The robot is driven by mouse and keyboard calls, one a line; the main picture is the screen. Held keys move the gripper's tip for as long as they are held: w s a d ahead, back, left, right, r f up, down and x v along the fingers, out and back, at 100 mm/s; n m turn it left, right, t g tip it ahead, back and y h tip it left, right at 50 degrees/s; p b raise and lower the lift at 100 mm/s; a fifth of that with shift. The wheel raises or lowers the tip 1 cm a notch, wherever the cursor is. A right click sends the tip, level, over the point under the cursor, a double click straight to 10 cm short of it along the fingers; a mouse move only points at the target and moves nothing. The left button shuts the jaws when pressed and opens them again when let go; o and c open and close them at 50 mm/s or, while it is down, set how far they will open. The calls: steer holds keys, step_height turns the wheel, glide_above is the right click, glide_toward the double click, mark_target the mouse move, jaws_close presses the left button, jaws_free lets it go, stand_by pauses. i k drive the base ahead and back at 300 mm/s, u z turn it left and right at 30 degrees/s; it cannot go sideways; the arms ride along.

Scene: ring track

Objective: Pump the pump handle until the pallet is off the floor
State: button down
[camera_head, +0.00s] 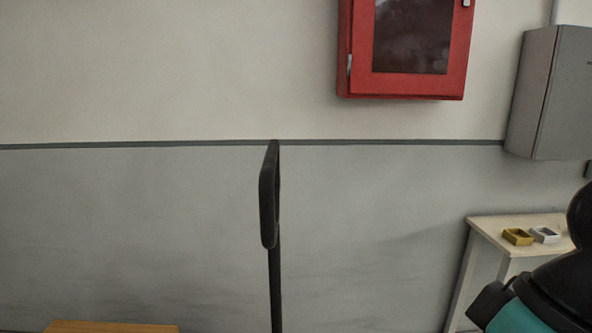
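The black pump handle (268,200), a narrow loop seen nearly edge-on, stands upright on a thin dark pole (275,290) in the middle of the view. The foot of the pole is below the picture. An orange-brown wooden top (110,327) shows at the bottom left edge; I cannot tell whether it is the pallet or a load. The floor is out of view, so the pallet's height cannot be seen. My gripper is not in view; only a black and teal part of my arm shows at the bottom right, apart from the handle.
A pale table (480,225) stands at the right, with a yellow square piece (517,237) and a white one (545,235) on it. A red cabinet (408,85) and a grey box (560,95) hang on the wall. The wall left of the handle is bare.

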mark_target(269, 183)
steer(key=u, duration=1.8)
steer(key=k, duration=0.6)
steer(key=z, duration=0.7)
steer(key=i, duration=1.05)
steer(key=u, duration=0.25)
